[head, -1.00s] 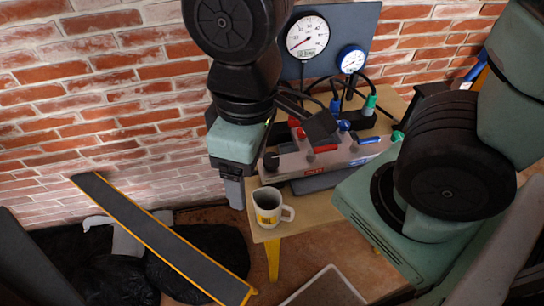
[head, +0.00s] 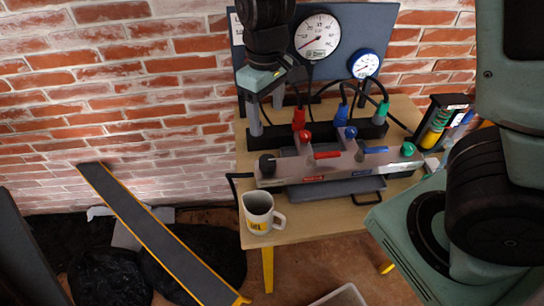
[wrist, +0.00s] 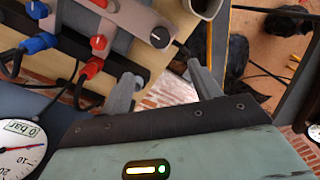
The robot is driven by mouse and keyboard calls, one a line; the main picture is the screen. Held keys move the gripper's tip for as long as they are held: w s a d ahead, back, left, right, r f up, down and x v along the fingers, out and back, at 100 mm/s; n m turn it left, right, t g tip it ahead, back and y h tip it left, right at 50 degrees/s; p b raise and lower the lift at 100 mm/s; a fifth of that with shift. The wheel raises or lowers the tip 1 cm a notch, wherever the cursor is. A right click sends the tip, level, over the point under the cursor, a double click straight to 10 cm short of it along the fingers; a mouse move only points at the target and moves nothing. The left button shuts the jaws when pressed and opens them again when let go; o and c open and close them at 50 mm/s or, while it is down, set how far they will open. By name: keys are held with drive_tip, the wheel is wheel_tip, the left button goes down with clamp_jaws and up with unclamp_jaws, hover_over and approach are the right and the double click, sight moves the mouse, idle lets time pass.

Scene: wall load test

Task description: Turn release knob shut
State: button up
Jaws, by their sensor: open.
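A grey valve manifold (head: 340,168) lies on the wooden bench. A black round knob (head: 267,165) sits at its left end; in the wrist view this knob (wrist: 160,37) shows a white pointer mark. It looks like the release knob, though I can read no label for it. My gripper (head: 266,116) is above and behind the manifold's left end, pointing down. In the wrist view my gripper (wrist: 160,73) has its two grey fingers apart with nothing between them. The black knob shows beyond the gap, apart from the fingers.
Red (head: 304,136), blue (head: 351,132) and green (head: 408,149) knobs line the manifold, with red and blue levers. Hoses loop behind. Gauges stand on a dark panel (head: 385,30). A mug (head: 259,212) stands at the bench's front left. The bench front is mostly clear.

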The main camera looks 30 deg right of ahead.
sight(268, 160)
wheel_tip(268, 160, down, 16)
drive_tip(key=shift+r, duration=0.15)
idle(0.3)
drive_tip(key=c, duration=1)
